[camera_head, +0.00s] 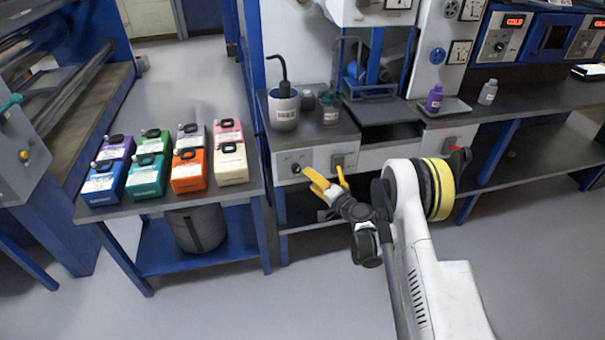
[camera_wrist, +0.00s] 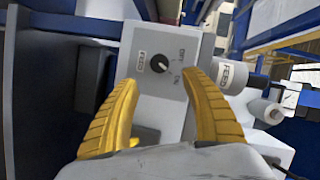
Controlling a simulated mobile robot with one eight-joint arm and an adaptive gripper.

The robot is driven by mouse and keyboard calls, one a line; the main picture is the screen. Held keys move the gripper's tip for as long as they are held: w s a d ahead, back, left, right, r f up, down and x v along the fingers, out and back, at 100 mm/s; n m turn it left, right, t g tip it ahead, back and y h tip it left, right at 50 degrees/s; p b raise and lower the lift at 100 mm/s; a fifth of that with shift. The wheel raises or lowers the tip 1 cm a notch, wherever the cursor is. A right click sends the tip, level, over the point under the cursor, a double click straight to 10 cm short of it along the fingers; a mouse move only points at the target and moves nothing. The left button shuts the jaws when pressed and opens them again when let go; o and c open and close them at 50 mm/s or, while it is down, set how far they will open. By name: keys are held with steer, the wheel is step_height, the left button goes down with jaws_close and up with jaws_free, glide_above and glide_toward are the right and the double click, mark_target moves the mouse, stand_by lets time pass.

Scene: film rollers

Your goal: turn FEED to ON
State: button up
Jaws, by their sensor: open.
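The FEED knob (camera_wrist: 158,63) is a small dark round dial on a light grey panel (camera_wrist: 140,40), with a FEED label beside it and OFF and ON printed on the other side. Its exact pointer setting is too small to tell. In the head view the knob (camera_head: 296,169) sits on the front of the white cabinet below the bench top. My gripper (camera_head: 329,180) has yellow fingers, spread apart and empty, in front of and slightly right of the knob. In the wrist view my gripper (camera_wrist: 160,80) has its fingertips either side of the knob's line, apparently short of the panel.
A grey square fitting (camera_head: 337,162) is on the cabinet front right of the knob. Several coloured containers (camera_head: 188,172) stand on the left table. A white jar (camera_head: 284,112) with a black bent tube stands above the knob. The floor in front is clear.

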steer(key=shift+v, duration=1.5)
steer(key=s+d+r+n+g+h, duration=0.2)
steer(key=s+r, duration=0.4)
steer(key=r, duration=0.6)
steer(key=s+d+r+n+g+h, duration=0.1)
steer(key=s+d+r+n+h, duration=0.15)
steer(key=s+r, duration=0.65)
steer(key=s+d+r+g+h, duration=0.1)
steer(key=s+d, duration=0.3)
steer(key=s, duration=0.4)
steer(key=s+d+r+n+g+h, duration=0.1)
steer(key=s+d, duration=0.3)
steer(key=s, duration=0.5)
steer(key=s+d+r+n+g+h, duration=0.1)
steer(key=s+d+r+h, duration=0.1)
steer(key=s+d, duration=0.3)
steer(key=s+h, duration=0.1)
steer(key=s, duration=0.3)
steer(key=shift+s, duration=0.15)
steer(key=shift+r, duration=0.1)
